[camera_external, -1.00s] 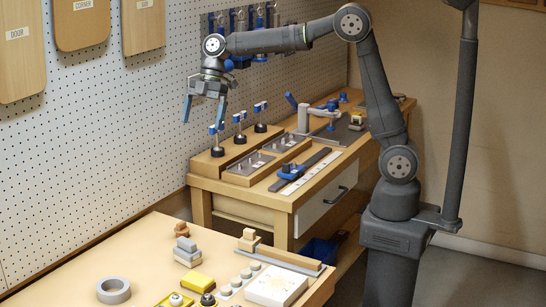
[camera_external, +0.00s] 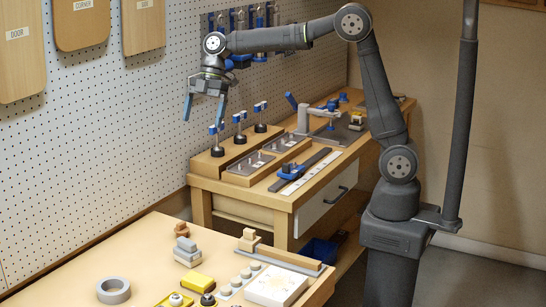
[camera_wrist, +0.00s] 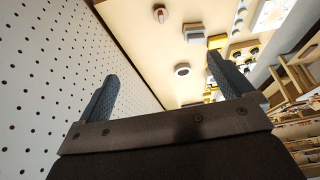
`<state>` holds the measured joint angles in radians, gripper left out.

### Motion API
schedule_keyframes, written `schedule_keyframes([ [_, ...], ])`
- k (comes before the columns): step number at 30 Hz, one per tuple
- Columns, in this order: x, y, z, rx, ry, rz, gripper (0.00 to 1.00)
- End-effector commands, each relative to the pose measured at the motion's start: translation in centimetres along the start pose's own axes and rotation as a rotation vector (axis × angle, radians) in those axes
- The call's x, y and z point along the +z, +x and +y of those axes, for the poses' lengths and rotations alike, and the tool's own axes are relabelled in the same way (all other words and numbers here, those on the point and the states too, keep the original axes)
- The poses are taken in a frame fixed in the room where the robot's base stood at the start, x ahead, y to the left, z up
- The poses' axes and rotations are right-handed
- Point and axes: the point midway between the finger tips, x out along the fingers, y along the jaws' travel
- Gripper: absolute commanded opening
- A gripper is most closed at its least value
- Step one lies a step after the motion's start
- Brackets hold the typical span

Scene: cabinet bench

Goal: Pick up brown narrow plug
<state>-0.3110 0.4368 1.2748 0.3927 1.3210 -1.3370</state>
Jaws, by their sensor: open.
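A small brown piece (camera_external: 182,229), which looks like the brown narrow plug, stands near the back edge of the front bench. It also shows near the top of the wrist view (camera_wrist: 159,14). My gripper (camera_external: 204,120) is open and empty, pointing down, high above and well beyond the brown piece, near the pegboard. In the wrist view my two blue-grey fingers (camera_wrist: 161,66) are spread wide with nothing between them. The fine shape of the brown piece is too small to tell.
A wooden block stack (camera_external: 249,240) is to the right. The rear bench holds upright blue-topped tools (camera_external: 239,130). The pegboard (camera_external: 100,140) borders the left.

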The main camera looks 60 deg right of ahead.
Motion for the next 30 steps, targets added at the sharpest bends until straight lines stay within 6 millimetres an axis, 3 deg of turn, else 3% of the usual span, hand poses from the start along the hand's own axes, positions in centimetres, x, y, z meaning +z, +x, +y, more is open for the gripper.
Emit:
schedule_keyframes([
  [1,0.0,0.0,0.0,0.000,0.000,0.000,0.86],
  [6,0.0,0.0,0.0,0.000,0.000,0.000,0.57],
  [17,-0.1,0.3,0.0,-0.002,0.045,-0.006,0.57],
  [20,-0.4,0.9,0.1,-0.005,0.156,-0.021,0.57],
  [30,-1.6,4.1,0.4,0.015,0.784,-0.104,0.57],
])
